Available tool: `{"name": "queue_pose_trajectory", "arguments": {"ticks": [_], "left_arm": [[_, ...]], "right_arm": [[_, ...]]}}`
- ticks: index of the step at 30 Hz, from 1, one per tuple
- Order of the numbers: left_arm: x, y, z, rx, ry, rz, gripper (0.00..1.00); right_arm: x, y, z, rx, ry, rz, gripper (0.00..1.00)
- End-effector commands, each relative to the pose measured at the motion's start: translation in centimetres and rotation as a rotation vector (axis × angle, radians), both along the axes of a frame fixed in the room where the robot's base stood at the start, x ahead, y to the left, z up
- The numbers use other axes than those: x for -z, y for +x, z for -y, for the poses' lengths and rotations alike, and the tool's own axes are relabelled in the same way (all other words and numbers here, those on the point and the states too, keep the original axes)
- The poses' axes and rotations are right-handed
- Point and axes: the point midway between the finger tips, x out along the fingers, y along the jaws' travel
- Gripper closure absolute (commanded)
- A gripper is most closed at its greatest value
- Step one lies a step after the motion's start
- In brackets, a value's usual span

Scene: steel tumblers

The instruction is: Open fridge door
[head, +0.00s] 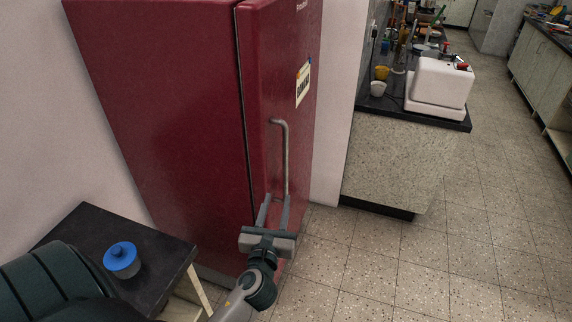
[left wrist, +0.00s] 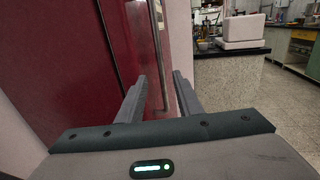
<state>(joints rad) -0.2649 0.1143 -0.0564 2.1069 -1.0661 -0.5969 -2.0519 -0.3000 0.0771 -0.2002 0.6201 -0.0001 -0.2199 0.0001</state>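The dark red fridge (head: 160,95) stands in the middle left of the head view. Its door (head: 285,60) looks closed, with a dark seam along its left edge. A grey vertical bar handle (head: 284,150) is on the door; it also shows in the left wrist view (left wrist: 156,40). My left gripper (head: 277,198) is open at the handle's lower end. In the left wrist view, the handle's lower part appears between the two spread fingers (left wrist: 160,76); contact cannot be told. My right gripper is not in view.
A small black table (head: 75,235) with a blue-lidded pot (head: 122,260) stands at the lower left. A counter (head: 395,160) with a white appliance (head: 440,85) and cups is right of the fridge. The tiled floor (head: 480,220) at the right is clear.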

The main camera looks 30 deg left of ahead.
Motion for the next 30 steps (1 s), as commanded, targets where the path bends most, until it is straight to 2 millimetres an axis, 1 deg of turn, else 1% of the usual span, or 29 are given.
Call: {"name": "queue_pose_trajectory", "arguments": {"ticks": [8,21,27,30], "left_arm": [[-0.3,3.7,-1.7,-0.001,0.0,0.001,0.68],[-0.2,10.9,-5.0,-0.001,-0.002,0.001,0.68],[-0.1,13.4,-6.2,-0.001,-0.001,0.0,0.68],[-0.1,14.1,-6.5,0.0,-0.001,0.0,0.68]], "right_arm": [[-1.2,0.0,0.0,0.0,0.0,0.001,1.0],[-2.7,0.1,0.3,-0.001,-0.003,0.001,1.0],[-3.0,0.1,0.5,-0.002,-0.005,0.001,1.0],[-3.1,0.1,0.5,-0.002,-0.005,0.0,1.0]]}}
